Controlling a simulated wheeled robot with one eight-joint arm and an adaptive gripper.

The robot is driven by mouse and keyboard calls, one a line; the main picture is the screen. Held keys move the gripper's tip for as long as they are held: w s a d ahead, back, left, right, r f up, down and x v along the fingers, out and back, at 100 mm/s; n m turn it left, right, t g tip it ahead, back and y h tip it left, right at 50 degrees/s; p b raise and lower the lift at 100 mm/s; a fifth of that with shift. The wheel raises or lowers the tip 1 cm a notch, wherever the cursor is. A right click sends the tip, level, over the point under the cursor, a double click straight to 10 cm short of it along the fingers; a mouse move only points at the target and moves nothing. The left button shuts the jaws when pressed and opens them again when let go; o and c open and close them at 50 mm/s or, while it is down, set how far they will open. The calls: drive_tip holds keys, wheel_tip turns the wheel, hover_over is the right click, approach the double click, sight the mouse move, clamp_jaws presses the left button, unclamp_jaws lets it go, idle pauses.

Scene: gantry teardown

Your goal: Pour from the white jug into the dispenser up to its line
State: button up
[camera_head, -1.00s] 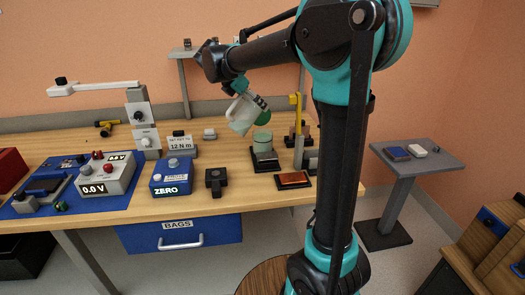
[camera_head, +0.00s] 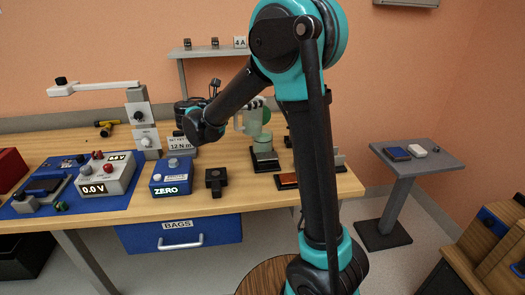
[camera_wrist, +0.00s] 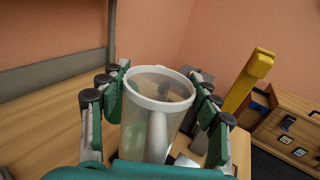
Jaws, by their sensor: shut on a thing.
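The white jug (camera_head: 251,122) is held nearly upright by my gripper at the right part of the bench. The dispenser (camera_head: 263,146), a pale green cylinder on a dark base, shows just below and right of the jug in the head view. The jug partly overlaps it in the picture. Its line and level are not readable.
A yellow post (camera_wrist: 248,80) stands right of the jug. A rust-coloured plate (camera_head: 287,181) lies in front, partly behind my arm. A black block (camera_head: 215,178) and the blue ZERO box (camera_head: 171,177) stand left. A grey side table (camera_head: 440,158) is at right.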

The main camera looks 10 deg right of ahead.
idle(0.3)
drive_tip(key=shift+r, duration=2)
